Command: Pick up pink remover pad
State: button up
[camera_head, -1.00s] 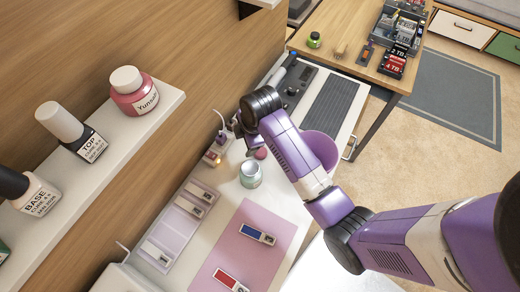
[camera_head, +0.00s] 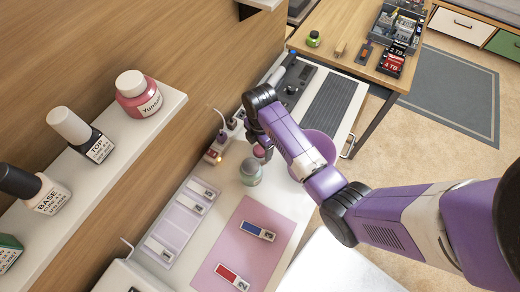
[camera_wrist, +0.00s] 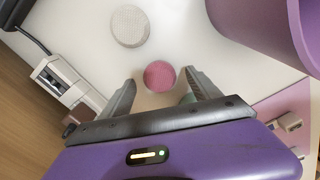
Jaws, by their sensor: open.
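The pink remover pad (camera_wrist: 159,74) is a small round textured disc lying on the white desk. In the wrist view it sits at the fingertips of my gripper (camera_wrist: 160,82), in line with the gap between the two spread fingers. My gripper is open and empty; I cannot tell how high it is above the pad. In the head view the pad (camera_head: 259,151) is partly hidden by my gripper and shows as a small pink patch just behind the greenish jar (camera_head: 250,173).
A whitish round pad (camera_wrist: 130,27) lies beyond the pink one. A purple bin (camera_wrist: 262,22) stands to the right. A power strip (camera_wrist: 62,78) with plugs is on the left by the wooden wall. A pink mat (camera_head: 238,235) holds labelled pieces.

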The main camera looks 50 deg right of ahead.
jog(key=shift+f, duration=0.3)
jog(key=c, duration=1.4)
jog(key=shift+r, duration=0.1)
